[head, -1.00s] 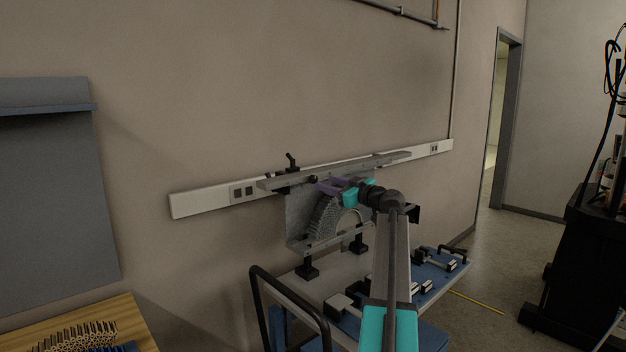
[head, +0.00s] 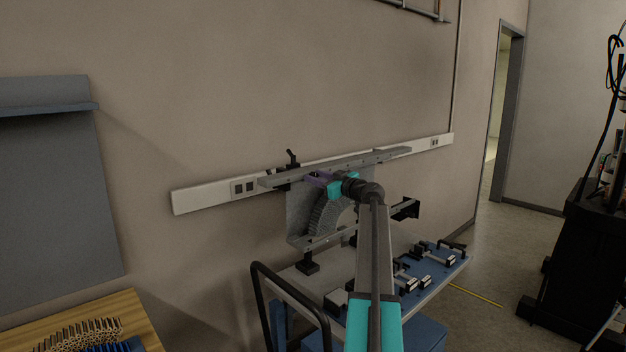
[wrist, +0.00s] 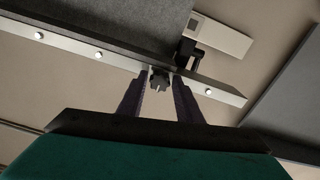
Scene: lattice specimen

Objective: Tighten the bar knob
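The bar (head: 370,161) is a long grey metal rail across the top of the lattice specimen fixture (head: 300,215). It crosses the wrist view diagonally (wrist: 85,50). The bar knob (wrist: 160,78) is small, dark and lobed, on the bar's face. My gripper (wrist: 159,88) has its two purple fingers on either side of the knob, with small gaps showing, so it looks open around it. In the head view my gripper (head: 314,177) is at the bar's front side, left of its middle, and the knob cannot be made out there.
A black clamp handle (head: 291,158) stands up near the bar's left end; a black clamp part (wrist: 190,52) shows beside the knob. The fixture stands on a cart (head: 395,250) with a black handle (head: 262,290) and blocks on a blue mat. The wall is close behind.

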